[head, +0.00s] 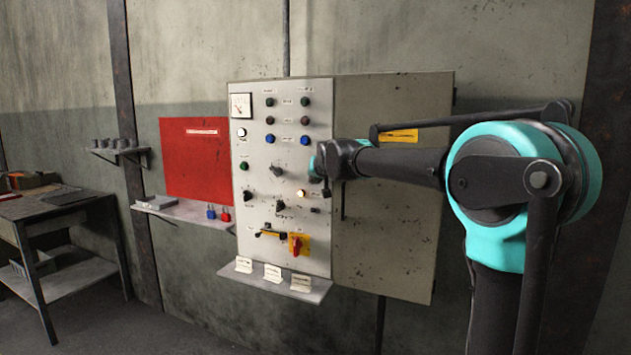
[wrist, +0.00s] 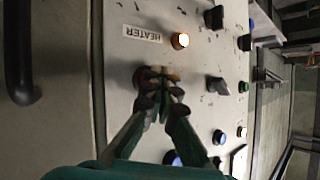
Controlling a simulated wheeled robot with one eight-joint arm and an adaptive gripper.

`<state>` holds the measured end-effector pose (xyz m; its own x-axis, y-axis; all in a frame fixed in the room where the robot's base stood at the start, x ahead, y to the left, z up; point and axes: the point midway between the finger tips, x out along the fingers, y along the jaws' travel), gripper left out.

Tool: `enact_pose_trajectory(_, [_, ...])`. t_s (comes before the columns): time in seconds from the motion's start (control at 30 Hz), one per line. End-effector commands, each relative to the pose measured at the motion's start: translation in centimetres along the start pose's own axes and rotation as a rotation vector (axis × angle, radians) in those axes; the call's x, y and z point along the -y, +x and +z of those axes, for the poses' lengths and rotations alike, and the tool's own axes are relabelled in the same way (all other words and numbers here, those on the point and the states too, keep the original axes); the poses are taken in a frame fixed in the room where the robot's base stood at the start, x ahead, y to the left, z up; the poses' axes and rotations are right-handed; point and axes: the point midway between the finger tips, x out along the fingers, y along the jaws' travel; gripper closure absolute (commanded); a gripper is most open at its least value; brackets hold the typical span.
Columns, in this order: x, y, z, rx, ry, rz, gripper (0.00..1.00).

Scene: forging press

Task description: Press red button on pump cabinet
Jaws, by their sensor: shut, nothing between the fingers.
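The pump cabinet (head: 284,226) is a pale grey panel on the wall, with buttons, lamps and knobs. My gripper (head: 318,168) is shut and empty, at the panel's right edge in the head view. In the wrist view, which is turned on its side, the closed fingertips (wrist: 162,84) lie over a dark reddish round button (wrist: 142,75) and partly hide it. Whether they touch it or how far it is pushed in, I cannot tell. My arm hides this button in the head view.
An amber lamp (wrist: 180,40) glows near a HEATER label (wrist: 142,34). A black knob (wrist: 217,88) sits beside the fingers. Lower on the panel are a red rotary switch (head: 296,246) on yellow and a shelf (head: 255,284) with cards. A workbench (head: 60,205) stands at left.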

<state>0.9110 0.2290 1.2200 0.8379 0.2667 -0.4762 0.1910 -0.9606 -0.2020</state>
Motion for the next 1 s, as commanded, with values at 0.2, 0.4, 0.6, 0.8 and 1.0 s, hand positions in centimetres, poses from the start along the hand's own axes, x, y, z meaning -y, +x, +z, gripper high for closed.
enact_pose_trajectory(0.2, [0.3,-0.4,0.3,0.000,0.000,0.000,1.00])
enact_pose_trajectory(0.4, [0.8,-1.1,0.8,0.000,0.000,0.000,1.00])
enact_pose_trajectory(0.6, [0.8,-1.2,0.9,0.000,0.000,0.000,1.00])
enact_pose_trajectory(0.8, [1.0,-1.4,1.0,0.000,0.000,0.000,1.00])
enact_pose_trajectory(1.0, [1.8,-2.5,1.9,0.001,-0.002,-0.001,1.00])
